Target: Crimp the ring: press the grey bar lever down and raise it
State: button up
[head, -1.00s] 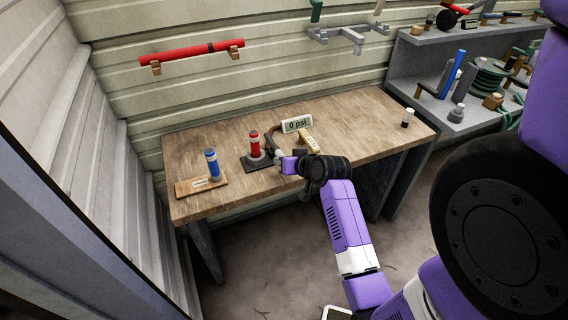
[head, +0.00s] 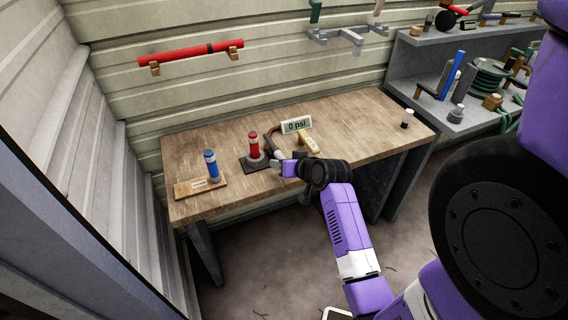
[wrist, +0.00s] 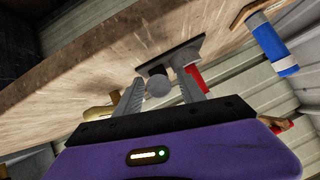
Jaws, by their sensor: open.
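A red cylinder (head: 253,142) stands upright on a grey round base on a dark plate (head: 256,163) on the wooden bench. My gripper (head: 277,162) is just right of this base, at the bench's front part. In the wrist view my gripper (wrist: 158,78) is open, its two grey fingers pointing towards the dark plate (wrist: 170,53). A round grey knob (wrist: 158,86) shows between the fingers; I cannot tell whether they touch it. It may be the end of the grey bar lever, whose length is hidden. The red part (wrist: 196,78) shows behind the right finger.
A display reading 0 psi (head: 296,125) stands behind, with a yellowish block (head: 308,145) in front of it. A blue cylinder (head: 211,165) stands on a wooden board (head: 187,189) at left. A small white-and-black bottle (head: 407,118) stands at right. The bench's right half is mostly clear.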

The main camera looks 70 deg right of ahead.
jog(key=v, duration=0.7)
jog(key=shift+s+a, duration=0.2)
jog(key=shift+a, duration=0.05)
jog(key=shift+r, duration=0.15)
